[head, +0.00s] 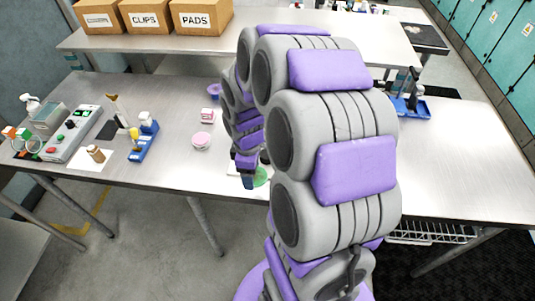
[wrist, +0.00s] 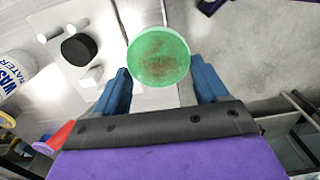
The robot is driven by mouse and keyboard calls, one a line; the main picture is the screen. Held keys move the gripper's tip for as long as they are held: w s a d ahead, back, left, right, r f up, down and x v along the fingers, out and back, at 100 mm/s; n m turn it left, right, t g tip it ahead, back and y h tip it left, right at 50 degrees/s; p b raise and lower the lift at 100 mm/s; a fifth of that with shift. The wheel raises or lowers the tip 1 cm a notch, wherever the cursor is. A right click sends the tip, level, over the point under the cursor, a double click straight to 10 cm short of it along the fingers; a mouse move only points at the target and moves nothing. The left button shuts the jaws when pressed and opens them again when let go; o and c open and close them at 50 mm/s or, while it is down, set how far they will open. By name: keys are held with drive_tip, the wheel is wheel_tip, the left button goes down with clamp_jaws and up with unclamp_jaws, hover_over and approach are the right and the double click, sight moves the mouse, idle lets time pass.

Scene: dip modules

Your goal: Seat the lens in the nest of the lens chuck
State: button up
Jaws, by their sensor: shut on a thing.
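A round green disc with a brownish, mottled face, which looks like the lens (wrist: 159,57), sits between the blue fingertips of my gripper (wrist: 160,85) in the wrist view. The fingers are shut on its sides. In the head view my gripper (head: 249,181) is at the table's front edge, with the green lens (head: 261,177) partly hidden behind my arm. A black round piece with several pale pegs around it, possibly the lens chuck (wrist: 78,47), stands on a pale surface at upper left in the wrist view, apart from the lens. Its nest cannot be made out.
In the wrist view a white bottle marked WASH WATER (wrist: 14,75) and a red cone-shaped thing (wrist: 55,137) are at left.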

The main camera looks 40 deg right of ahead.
sight(261, 181)
drive_tip(key=s+n, duration=0.1)
drive_tip(key=s, duration=0.2)
drive_tip(key=shift+s+n, duration=0.4)
drive_tip(key=shift+s+a+n, duration=0.1)
drive_tip(key=shift+s+n, duration=0.2)
drive_tip(key=w+d+b, duration=0.1)
drive_tip(key=w+d, duration=0.2)
drive_tip(key=w, duration=0.1)
drive_tip(key=w+d+f+b, duration=0.1)
drive_tip(key=w+d, duration=0.2)
drive_tip(key=d, duration=0.1)
drive_tip(key=w+d+b, duration=0.1)
drive_tip(key=w+d, duration=0.2)
drive_tip(key=w, duration=0.1)
drive_tip(key=shift+w+d+f, duration=0.15)
drive_tip(key=shift+w+f, duration=0.15)
drive_tip(key=shift+w, duration=0.05)
drive_tip(key=shift+w+d+f, duration=0.1)
drive_tip(key=shift+w+d, duration=0.05)
drive_tip(key=shift+d, duration=0.1)
wheel_tip(261, 181, down, 4)
drive_tip(key=shift+d+r+b, duration=0.15)
drive_tip(key=shift+r+b, duration=0.05)
drive_tip(key=shift+b, duration=0.6)
drive_tip(key=shift+r, duration=0.1)
drive_tip(key=shift+a, duration=0.25)
drive_tip(key=o, duration=1)
drive_tip(key=shift+d, duration=0.15)
